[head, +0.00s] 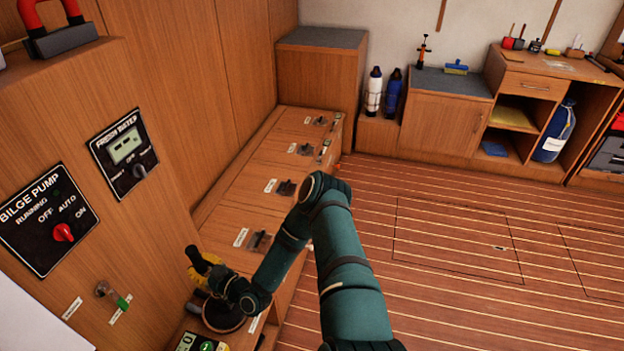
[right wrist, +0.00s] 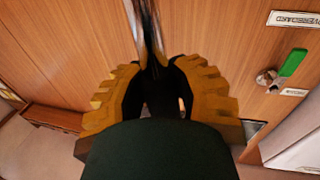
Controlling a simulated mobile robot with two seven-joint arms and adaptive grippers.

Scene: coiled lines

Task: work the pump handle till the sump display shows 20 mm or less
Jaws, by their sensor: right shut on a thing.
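The black pump handle (head: 196,258) stands at the lower left of the head view, above a round dark base (head: 222,316) on the wooden locker top. My right gripper (head: 203,275) has its yellow fingers around the handle, partly hidden by its own wrist. In the right wrist view the ridged yellow fingers (right wrist: 160,85) are shut on the handle, whose dark shaft (right wrist: 150,30) runs up between them. A small panel (head: 187,342) with a green part is cut off at the bottom edge; whether it is the sump display I cannot tell. My left gripper is out of view.
The bilge pump panel (head: 48,220) with a red knob and the fresh water panel (head: 124,153) are on the wooden wall at left. A green-handled valve (head: 112,295) sits below them. Locker lids with latches (head: 285,188) run behind. The plank floor (head: 440,230) is clear.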

